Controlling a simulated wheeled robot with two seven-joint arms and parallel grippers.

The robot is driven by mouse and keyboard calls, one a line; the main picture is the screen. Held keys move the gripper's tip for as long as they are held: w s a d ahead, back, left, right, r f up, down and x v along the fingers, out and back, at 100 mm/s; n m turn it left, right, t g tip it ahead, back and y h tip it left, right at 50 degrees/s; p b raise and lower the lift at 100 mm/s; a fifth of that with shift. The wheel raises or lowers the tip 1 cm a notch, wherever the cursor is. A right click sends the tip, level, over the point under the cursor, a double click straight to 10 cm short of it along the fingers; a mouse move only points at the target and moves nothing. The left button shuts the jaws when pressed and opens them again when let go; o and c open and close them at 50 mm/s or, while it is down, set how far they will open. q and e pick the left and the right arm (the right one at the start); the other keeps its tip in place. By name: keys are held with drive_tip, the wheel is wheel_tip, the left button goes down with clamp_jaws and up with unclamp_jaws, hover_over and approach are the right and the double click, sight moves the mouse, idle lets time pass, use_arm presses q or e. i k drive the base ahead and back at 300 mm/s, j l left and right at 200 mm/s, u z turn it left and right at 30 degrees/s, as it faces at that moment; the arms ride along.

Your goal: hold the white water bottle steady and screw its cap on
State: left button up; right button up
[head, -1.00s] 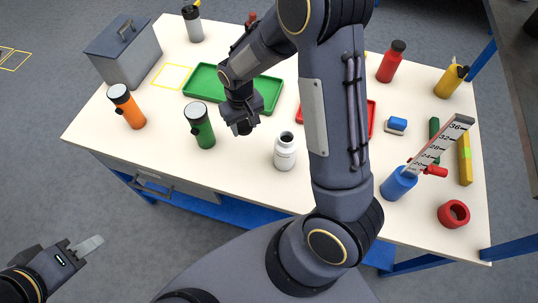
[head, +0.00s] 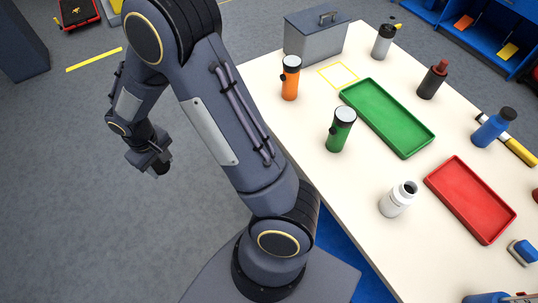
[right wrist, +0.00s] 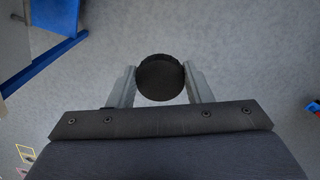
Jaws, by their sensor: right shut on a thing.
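The white water bottle (head: 396,201) stands upright and uncapped on the table, with its dark mouth showing, left of the red tray. Nothing holds it. My right gripper (head: 161,172) is out over the grey floor, left of the table and well away from the bottle. In the right wrist view my right gripper (right wrist: 160,84) is shut on a round black cap (right wrist: 160,77), one finger on each side. In the head view the cap is hard to tell from the dark gripper. My left gripper is not in view.
The table (head: 300,135) carries a green tray (head: 390,118), a red tray (head: 470,200), a grey toolbox (head: 312,42) and an orange bottle (head: 290,80). A green bottle (head: 338,132) stands behind the white bottle. Open floor lies left of the table.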

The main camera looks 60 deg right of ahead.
sight(404, 194)
drive_tip(key=j+u, duration=0.15)
drive_tip(key=u, duration=0.8)
drive_tip(key=i+z, duration=0.35)
drive_tip(key=z, duration=0.35)
drive_tip(key=i+l+z, duration=0.1)
drive_tip(key=z, duration=0.3)
drive_tip(key=i+z, duration=0.1)
drive_tip(key=z, duration=0.35)
drive_tip(key=i+z, duration=0.1)
drive_tip(key=z, duration=0.85)
drive_tip(key=i+z, duration=0.1)
drive_tip(key=z, duration=0.4)
drive_tip(key=i+z, duration=0.1)
drive_tip(key=z, duration=0.85)
drive_tip(key=j+z, duration=0.15)
drive_tip(key=z, duration=0.35)
drive_tip(key=i+j+z, duration=0.1)
drive_tip(key=z, duration=0.9)
